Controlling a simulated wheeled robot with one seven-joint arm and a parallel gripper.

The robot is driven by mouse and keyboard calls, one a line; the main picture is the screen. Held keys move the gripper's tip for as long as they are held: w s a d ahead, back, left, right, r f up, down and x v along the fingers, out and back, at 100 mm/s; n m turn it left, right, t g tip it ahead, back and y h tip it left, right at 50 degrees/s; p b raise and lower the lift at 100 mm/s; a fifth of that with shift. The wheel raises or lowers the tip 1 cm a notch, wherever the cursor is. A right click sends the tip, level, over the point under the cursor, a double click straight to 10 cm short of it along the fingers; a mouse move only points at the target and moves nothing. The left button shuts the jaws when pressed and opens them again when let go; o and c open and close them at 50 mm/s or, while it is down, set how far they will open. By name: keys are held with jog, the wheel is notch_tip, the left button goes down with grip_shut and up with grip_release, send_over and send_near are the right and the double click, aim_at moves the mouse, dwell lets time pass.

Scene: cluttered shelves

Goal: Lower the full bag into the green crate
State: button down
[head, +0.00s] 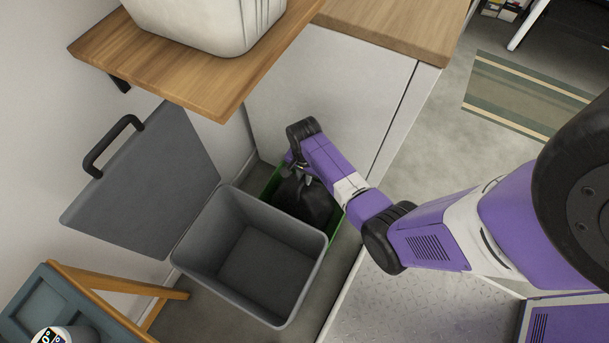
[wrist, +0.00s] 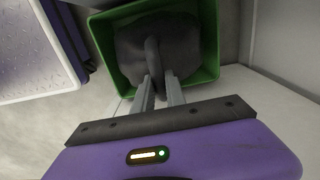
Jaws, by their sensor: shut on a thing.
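The full bag (head: 305,199) is dark and bulging, with a gathered neck. It sits within the walls of the green crate (head: 338,216), seen in the head view behind the grey bin. In the wrist view the bag (wrist: 183,47) fills much of the green crate (wrist: 209,40). My gripper (wrist: 158,82) is shut on the bag's gathered neck. In the head view my gripper (head: 299,168) is above the crate, partly hidden by my wrist. I cannot tell whether the bag's underside touches the crate floor.
An empty grey bin (head: 262,268) stands in front of the crate, its lid (head: 145,190) swung open to the left. A wooden shelf (head: 190,75) with a white container (head: 215,25) overhangs at upper left. A white cabinet (head: 330,90) stands close behind the crate.

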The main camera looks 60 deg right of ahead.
jog(key=shift+w+f, duration=0.1)
jog(key=shift+f, duration=0.2)
jog(key=c, duration=1.4)
grip_release()
jog(key=shift+o, duration=0.5)
jog(key=shift+f, duration=0.1)
jog(key=shift+r+p, duration=1.2)
jog(key=shift+r, duration=2.75)
